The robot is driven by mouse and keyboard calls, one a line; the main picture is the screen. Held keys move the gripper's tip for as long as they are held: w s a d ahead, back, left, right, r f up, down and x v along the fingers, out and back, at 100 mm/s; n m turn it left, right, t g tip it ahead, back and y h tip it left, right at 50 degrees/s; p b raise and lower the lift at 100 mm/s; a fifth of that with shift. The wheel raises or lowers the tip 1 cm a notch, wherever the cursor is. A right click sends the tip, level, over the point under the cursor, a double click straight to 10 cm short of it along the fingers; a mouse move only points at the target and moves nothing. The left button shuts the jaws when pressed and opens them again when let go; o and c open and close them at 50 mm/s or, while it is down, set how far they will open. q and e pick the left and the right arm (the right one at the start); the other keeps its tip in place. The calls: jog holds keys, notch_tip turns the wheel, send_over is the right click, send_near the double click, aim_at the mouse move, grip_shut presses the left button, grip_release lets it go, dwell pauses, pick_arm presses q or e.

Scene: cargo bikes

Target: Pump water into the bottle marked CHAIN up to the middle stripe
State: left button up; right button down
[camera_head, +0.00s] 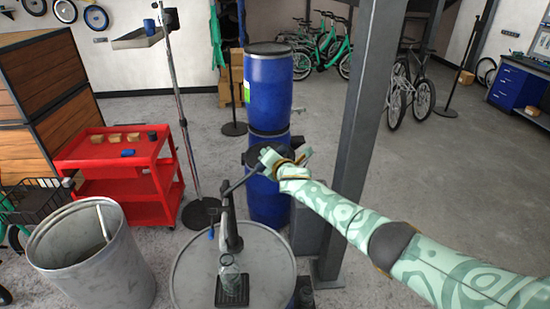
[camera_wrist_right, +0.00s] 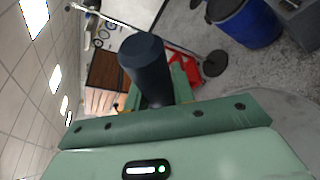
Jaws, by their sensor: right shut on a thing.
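A clear bottle (camera_head: 229,272) stands upright on a small black grate (camera_head: 232,298) on top of a grey metal drum (camera_head: 270,262). No marking or stripe can be read on it, and its water level cannot be told. A dark hand pump (camera_head: 231,225) rises from the drum just behind the bottle, with its lever (camera_head: 241,182) slanting up to the right. My right gripper (camera_head: 270,158) is at the lever's upper end, shut on the handle. In the right wrist view the dark round grip of the pump handle (camera_wrist_right: 143,55) stands up from the jaws. My left gripper is not seen.
A grey open bin (camera_head: 72,232) stands left of the drum, and a red cart (camera_head: 120,165) is behind it. Stacked blue barrels (camera_head: 268,85) and a steel post (camera_head: 357,120) stand behind my right arm. A dark object (camera_head: 305,297) is at the drum's right edge.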

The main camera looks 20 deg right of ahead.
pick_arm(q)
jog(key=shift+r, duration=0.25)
pick_arm(e)
jog(key=shift+w+a+r, duration=0.1)
jog(key=shift+a+r, duration=0.1)
jog(key=shift+r, duration=0.05)
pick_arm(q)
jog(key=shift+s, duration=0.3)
pick_arm(e)
jog(key=c, duration=1.2)
grip_release()
jog(key=shift+a, duration=0.1)
jog(key=shift+o, duration=0.2)
jog(key=shift+s+p, duration=0.25)
jog(key=shift+p, duration=0.1)
pick_arm(q)
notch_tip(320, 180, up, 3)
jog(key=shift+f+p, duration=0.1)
jog(key=shift+p, duration=1.15)
pick_arm(e)
jog(key=v, duration=1.5)
jog(key=shift+s, duration=0.4)
